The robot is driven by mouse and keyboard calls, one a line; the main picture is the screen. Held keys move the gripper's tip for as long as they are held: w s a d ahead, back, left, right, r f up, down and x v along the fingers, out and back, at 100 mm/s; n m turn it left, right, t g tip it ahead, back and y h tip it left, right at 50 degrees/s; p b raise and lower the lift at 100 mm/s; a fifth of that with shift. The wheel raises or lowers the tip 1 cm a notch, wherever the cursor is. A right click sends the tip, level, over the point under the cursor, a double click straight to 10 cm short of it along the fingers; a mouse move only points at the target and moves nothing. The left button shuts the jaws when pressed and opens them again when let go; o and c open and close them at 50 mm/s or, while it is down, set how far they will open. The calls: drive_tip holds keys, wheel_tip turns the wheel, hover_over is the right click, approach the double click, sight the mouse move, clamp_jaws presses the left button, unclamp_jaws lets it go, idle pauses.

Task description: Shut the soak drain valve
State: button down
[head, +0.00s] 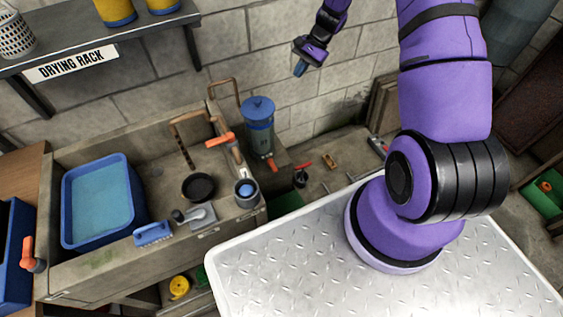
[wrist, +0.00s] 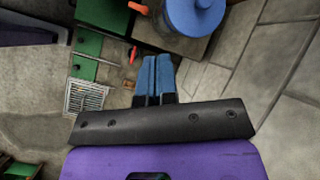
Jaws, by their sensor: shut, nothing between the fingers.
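No label marks the soak drain valve, so I cannot tell which handle it is. In the head view, an orange handle (head: 220,139) stands at the sink's back right, and another orange handle (head: 30,256) is by the blue bin at far left. A small red-handled valve (head: 302,161) is low beside the blue lidded drum (head: 258,114). My gripper (head: 300,69) is raised near the back wall, up and right of the drum, touching nothing. In the wrist view, its blue fingers (wrist: 155,76) are together and empty; a red lever (wrist: 132,54) shows just beyond them.
A stone sink (head: 95,258) holds a blue tub of water (head: 100,203), with a dark pan (head: 199,187) and a blue brush (head: 153,233). A drying rack shelf (head: 110,38) is above. The wrist view shows a floor grate (wrist: 87,98) and open floor left.

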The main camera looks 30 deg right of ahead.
drive_tip(key=s+f+m+y, duration=0.1)
drive_tip(key=s+f+m, duration=0.2)
drive_tip(key=f, duration=1.2)
drive_tip(key=s+d+f+m+y, duration=0.1)
drive_tip(key=s+f+m, duration=0.2)
drive_tip(key=f, duration=1.2)
drive_tip(key=shift+s+d+f+m+t+y, duration=0.25)
drive_tip(key=shift+s+f+m+t+y, duration=0.05)
drive_tip(key=shift+f, duration=0.1)
approach(272, 165)
wheel_tip(272, 165, down, 6)
drive_tip(key=s+a, duration=0.1)
drive_tip(key=a, duration=0.1)
drive_tip(key=shift+a+r, duration=0.15)
drive_tip(key=shift+a, duration=0.6)
